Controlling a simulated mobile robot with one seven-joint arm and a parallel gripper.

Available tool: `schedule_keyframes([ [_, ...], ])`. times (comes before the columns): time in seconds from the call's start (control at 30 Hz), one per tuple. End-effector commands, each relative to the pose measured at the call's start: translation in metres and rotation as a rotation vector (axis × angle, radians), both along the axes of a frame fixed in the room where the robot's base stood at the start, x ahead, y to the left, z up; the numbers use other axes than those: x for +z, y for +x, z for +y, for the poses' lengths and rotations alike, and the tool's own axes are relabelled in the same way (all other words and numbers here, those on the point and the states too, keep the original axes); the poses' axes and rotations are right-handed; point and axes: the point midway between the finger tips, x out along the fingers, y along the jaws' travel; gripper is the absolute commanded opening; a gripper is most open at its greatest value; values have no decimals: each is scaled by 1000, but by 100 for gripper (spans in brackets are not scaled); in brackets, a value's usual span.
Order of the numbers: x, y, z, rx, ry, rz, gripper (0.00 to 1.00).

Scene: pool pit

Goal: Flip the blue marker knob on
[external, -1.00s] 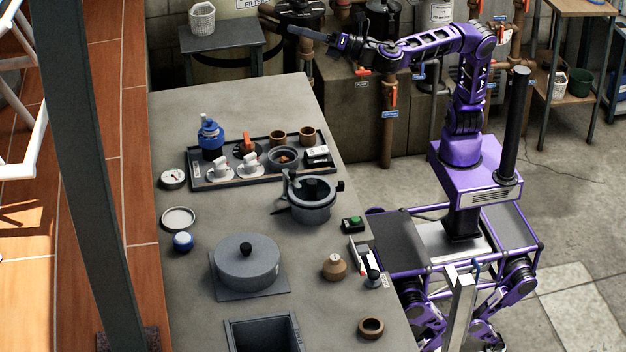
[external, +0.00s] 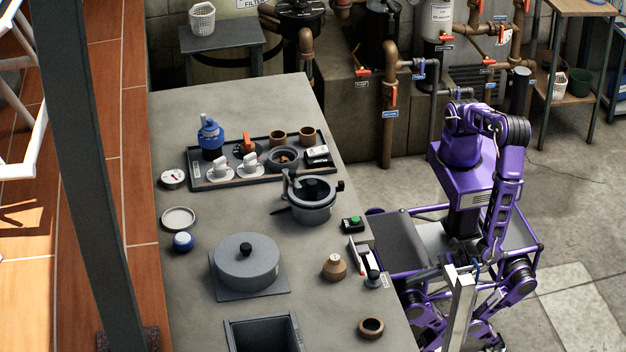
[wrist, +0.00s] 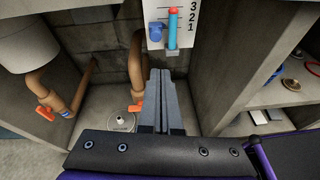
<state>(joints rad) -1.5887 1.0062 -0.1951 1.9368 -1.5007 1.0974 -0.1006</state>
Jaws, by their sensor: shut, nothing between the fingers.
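A white panel (wrist: 195,39) numbered 3, 2, 1 shows at the top of the wrist view. A blue knob (wrist: 156,32) sits at its left side. Beside the knob is an upright blue tube (wrist: 173,32) with a red top. I cannot tell which way the knob is turned. My gripper (wrist: 160,73) is shut and empty, its fingertips just below the panel in the picture and apart from the knob. In the external view my gripper (external: 424,274) is low beside the counter's right side; the knob cannot be made out there.
In the wrist view, brown pipes with orange valve handles (wrist: 45,113) stand left in the recess under the counter. A concrete divider (wrist: 222,70) and a shelf with small items (wrist: 290,98) are on the right. The counter (external: 190,330) above carries a lidded pot (external: 247,262).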

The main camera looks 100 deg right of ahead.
Motion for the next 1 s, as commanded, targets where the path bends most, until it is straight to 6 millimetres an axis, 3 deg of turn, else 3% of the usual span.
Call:
schedule_keyframes([
  [0.23, -21, 3, -3, 82, -242, 64, 0],
  [0.7, -25, 5, -3, 95, -275, 71, 0],
  [0.87, -31, 20, -4, 94, -275, 71, 0],
  [1.0, -42, 46, -6, 93, -276, 71, 0],
])
